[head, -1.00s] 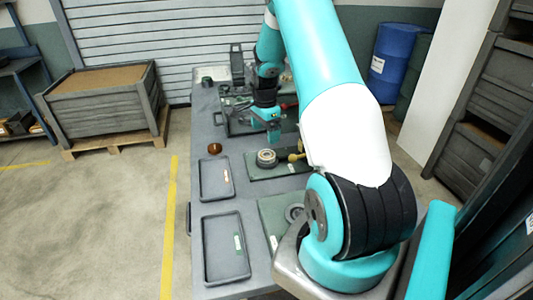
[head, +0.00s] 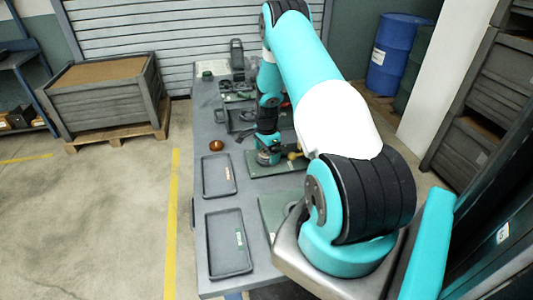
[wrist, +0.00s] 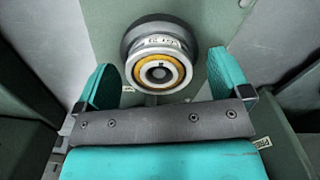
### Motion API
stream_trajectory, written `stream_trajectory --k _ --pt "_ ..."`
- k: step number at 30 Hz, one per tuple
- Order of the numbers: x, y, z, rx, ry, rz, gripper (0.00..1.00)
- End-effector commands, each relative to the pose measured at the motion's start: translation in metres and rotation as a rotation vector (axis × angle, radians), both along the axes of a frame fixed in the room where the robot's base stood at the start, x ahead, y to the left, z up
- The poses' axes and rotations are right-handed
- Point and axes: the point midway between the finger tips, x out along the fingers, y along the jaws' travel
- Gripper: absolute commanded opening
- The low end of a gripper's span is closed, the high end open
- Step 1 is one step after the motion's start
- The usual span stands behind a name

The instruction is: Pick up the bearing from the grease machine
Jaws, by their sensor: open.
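The bearing (wrist: 157,42) is a grey ring with a marked band and a yellow-orange inner ring around a dark centre. In the wrist view it sits on a round dark seat on the green plate of the grease machine (wrist: 100,22). My gripper (wrist: 161,62) is open, with one teal finger to each side of the bearing and gaps between. The bearing shows just ahead of the palm; I cannot tell whether the tips reach its height. In the head view my gripper (head: 267,152) is over the grease machine (head: 255,168) and mostly hides the bearing.
Two shallow dark trays, a far one (head: 206,192) and a near one (head: 211,277), lie along the table's left side. A copper-coloured cup (head: 216,146) stands behind them. A second green plate (head: 272,222) is nearer, partly behind my arm. More equipment (head: 238,88) stands at the far end.

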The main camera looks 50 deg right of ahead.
Motion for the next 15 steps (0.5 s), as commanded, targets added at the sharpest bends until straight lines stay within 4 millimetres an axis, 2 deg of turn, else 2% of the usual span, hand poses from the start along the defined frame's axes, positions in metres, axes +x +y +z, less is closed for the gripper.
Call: stream_trajectory --k 2,9,10,15 --pt "-0.0001 0.0000 -0.0001 0.000 0.000 0.000 0.93" --pt "-0.0001 0.0000 0.0002 0.000 0.000 0.000 0.38" --pt "-0.0001 0.0000 0.0002 0.000 0.000 0.000 0.34" --pt "0.0002 -0.0001 0.0006 0.000 0.000 0.000 0.34"
